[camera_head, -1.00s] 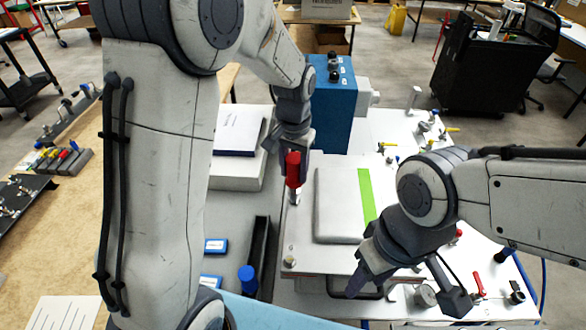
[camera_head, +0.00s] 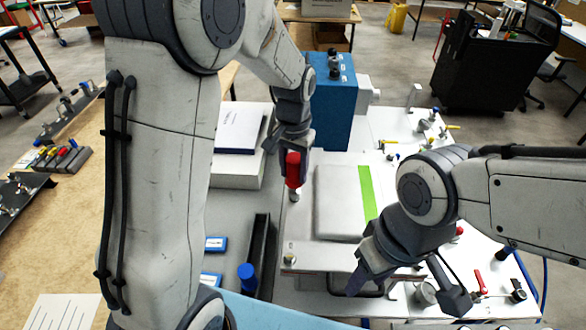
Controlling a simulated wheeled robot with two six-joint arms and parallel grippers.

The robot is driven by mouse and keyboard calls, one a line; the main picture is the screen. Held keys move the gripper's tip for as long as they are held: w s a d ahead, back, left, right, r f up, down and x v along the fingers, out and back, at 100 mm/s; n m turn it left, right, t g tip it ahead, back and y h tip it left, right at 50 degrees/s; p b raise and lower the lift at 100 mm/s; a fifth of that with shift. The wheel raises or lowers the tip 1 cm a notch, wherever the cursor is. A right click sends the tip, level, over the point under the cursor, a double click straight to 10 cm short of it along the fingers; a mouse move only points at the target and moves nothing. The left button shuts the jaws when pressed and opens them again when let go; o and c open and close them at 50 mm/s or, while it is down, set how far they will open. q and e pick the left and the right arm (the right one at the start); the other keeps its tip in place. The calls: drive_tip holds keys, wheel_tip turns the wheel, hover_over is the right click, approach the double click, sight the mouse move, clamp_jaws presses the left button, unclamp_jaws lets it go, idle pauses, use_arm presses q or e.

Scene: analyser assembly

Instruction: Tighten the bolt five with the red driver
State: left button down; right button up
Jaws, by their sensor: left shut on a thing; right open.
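My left gripper (camera_head: 291,150) is shut on the red driver (camera_head: 293,170) and holds it upright. The driver's tip points down at a bolt (camera_head: 294,196) on the left edge of the plate (camera_head: 296,232); whether the tip touches it I cannot tell. Another bolt (camera_head: 289,261) stands at the plate's near left corner. A grey cover with a green stripe (camera_head: 368,192) lies on the plate. My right gripper (camera_head: 410,292) is open and empty over the plate's near right corner. The bolts' numbers cannot be read.
A blue box (camera_head: 333,105) stands behind the plate. A white box with a book (camera_head: 238,130) lies to the left. A black tray (camera_head: 258,255), blue-capped part (camera_head: 247,276) and small blue boxes (camera_head: 215,244) lie front left. Several fittings and a red-handled valve (camera_head: 480,280) lie at right.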

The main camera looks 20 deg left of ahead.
use_arm(q)
drive_tip(key=shift+f, duration=0.4)
drive_tip(key=c, duration=1.3)
unclamp_jaws()
clamp_jaws()
